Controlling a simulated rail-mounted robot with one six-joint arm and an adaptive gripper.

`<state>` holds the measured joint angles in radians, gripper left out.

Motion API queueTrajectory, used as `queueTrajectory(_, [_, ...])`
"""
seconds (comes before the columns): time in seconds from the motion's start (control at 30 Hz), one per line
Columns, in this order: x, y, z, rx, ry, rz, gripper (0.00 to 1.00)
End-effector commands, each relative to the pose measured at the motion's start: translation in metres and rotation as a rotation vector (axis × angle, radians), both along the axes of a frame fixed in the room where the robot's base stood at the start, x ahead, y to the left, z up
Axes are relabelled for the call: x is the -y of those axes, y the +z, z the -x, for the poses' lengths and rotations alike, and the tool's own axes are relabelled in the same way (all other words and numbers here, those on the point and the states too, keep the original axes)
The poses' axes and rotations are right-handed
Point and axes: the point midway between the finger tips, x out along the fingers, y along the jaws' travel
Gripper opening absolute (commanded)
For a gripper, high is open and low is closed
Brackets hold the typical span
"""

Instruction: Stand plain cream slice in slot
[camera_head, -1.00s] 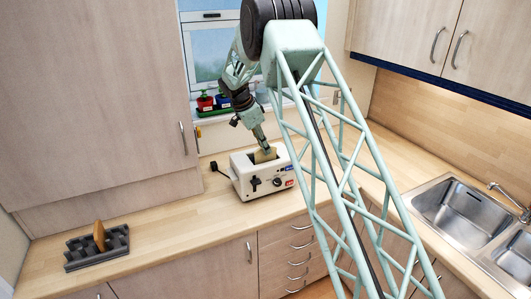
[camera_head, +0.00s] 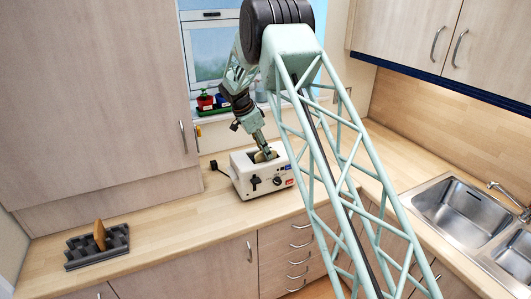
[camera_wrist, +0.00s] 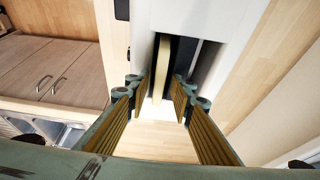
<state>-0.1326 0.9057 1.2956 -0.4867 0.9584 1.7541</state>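The cream slice (camera_wrist: 168,70) stands upright on edge in a slot of the white toaster (camera_head: 246,183). In the head view only the top of the slice (camera_head: 267,156) shows above the toaster; the rest is hidden inside. My gripper (camera_wrist: 161,92) is over the toaster with its fingers spread on both sides of the slice. The wrist view shows gaps between the slice and the finger pads. In the head view my gripper (camera_head: 265,152) is at the slot opening. A second dark slot (camera_wrist: 206,62) beside the slice looks empty.
A dark grey rack (camera_head: 83,257) with one brown slice (camera_head: 99,235) stands on the counter at left. The counter (camera_head: 175,222) between rack and toaster is clear. Small pots (camera_head: 205,102) stand on the windowsill behind; a sink (camera_head: 455,210) is at right.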

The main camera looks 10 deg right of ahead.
Motion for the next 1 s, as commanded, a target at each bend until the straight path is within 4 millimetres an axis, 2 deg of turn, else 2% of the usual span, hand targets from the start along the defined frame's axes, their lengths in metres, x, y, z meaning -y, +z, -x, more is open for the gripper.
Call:
queueTrajectory(0.5, [-0.001, 0.005, 0.000, 0.001, 0.000, 0.000, 0.22])
queueTrajectory(0.77, [-0.012, 0.031, 0.002, 0.002, 0.001, 0.001, 0.22])
queueTrajectory(1.0, [-0.025, 0.064, 0.005, 0.002, 0.000, -0.001, 0.22])
